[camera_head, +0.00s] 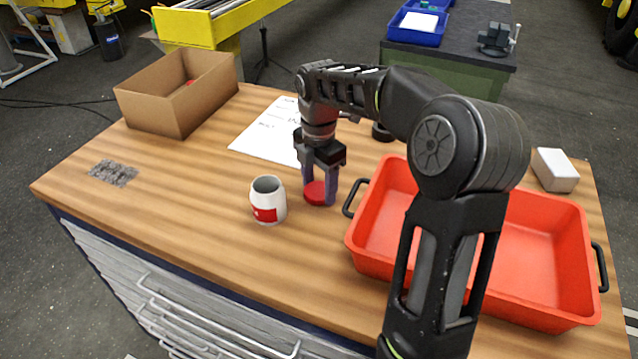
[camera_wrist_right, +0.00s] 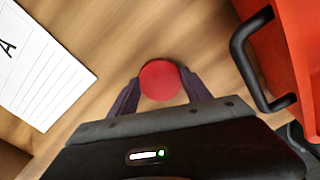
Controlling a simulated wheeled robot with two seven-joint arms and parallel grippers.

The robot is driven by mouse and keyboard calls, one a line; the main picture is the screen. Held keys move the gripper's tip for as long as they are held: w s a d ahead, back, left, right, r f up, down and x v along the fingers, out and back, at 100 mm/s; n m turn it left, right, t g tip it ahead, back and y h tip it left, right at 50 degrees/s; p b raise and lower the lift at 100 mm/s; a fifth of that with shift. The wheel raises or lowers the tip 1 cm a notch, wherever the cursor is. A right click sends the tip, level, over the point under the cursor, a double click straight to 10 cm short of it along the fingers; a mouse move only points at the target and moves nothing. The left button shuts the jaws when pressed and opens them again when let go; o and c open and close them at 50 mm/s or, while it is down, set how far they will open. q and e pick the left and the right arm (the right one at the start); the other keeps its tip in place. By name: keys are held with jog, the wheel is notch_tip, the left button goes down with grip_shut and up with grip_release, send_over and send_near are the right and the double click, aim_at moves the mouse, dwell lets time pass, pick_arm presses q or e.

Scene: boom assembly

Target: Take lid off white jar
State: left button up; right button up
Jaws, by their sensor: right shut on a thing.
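The white jar (camera_head: 267,204) with a red label stands upright and open on the wooden table, left of my right gripper. The round red lid (camera_head: 316,193) is between the fingers of my right gripper (camera_head: 320,196), low at the table top; I cannot tell whether it touches the wood. In the right wrist view the lid (camera_wrist_right: 160,80) sits between the two fingertips (camera_wrist_right: 160,84), which are shut on it. The jar does not show in the wrist view. My left gripper is not in view.
A red-orange tray (camera_head: 362,244) with black handles stands right of the gripper, close by. A cardboard box (camera_head: 150,110) stands at the back left. A white sheet (camera_head: 262,137) lies behind the jar. A white block (camera_head: 555,170) is at the far right.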

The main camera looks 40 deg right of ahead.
aim_at(319, 189)
jog(key=shift+f, duration=0.15)
jog(key=o, duration=1.5)
jog(key=shift+o, duration=0.2)
jog(key=shift+r, duration=0.3)
notch_tip(319, 189, up, 5)
jog(key=shift+w+f, duration=0.1)
notch_tip(319, 189, up, 7)
jog(key=p, duration=0.5)
